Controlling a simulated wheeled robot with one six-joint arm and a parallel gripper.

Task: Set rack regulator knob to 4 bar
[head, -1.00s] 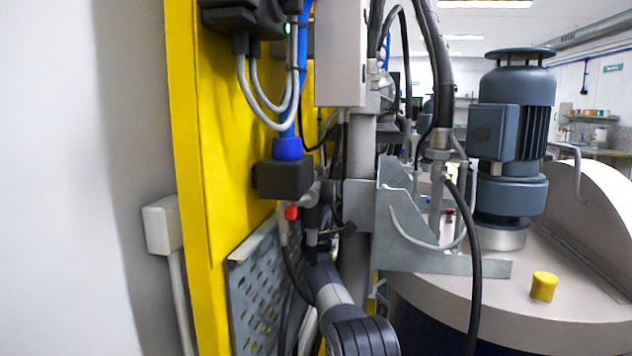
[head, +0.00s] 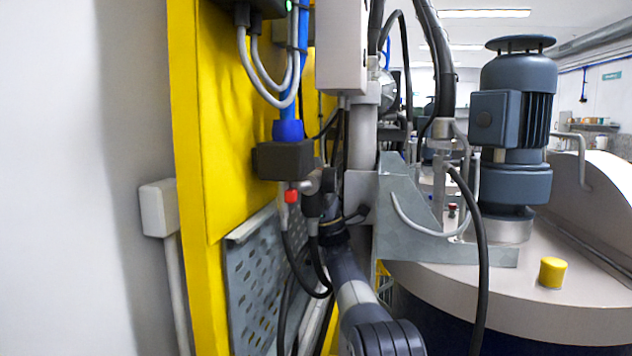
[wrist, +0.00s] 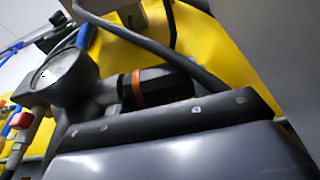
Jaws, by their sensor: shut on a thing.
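In the wrist view a black ribbed knob with an orange ring (wrist: 155,88) sticks out sideways from a grey regulator body. A round gauge with a white face (wrist: 46,74) sits on that body at the left, tilted; its reading is too small to tell. The dark jaw of my gripper (wrist: 165,122) fills the lower part of the wrist view. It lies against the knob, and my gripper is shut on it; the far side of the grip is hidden. In the head view my arm reaches up beside the yellow panel, and the knob cannot be made out.
A yellow panel (head: 204,140) carries a dark block (head: 285,160) with a blue fitting and a red part (head: 291,196) below. Hoses hang close to my arm. A grey bracket (head: 410,225), a motor (head: 515,130) and a drum lid (head: 500,285) stand right.

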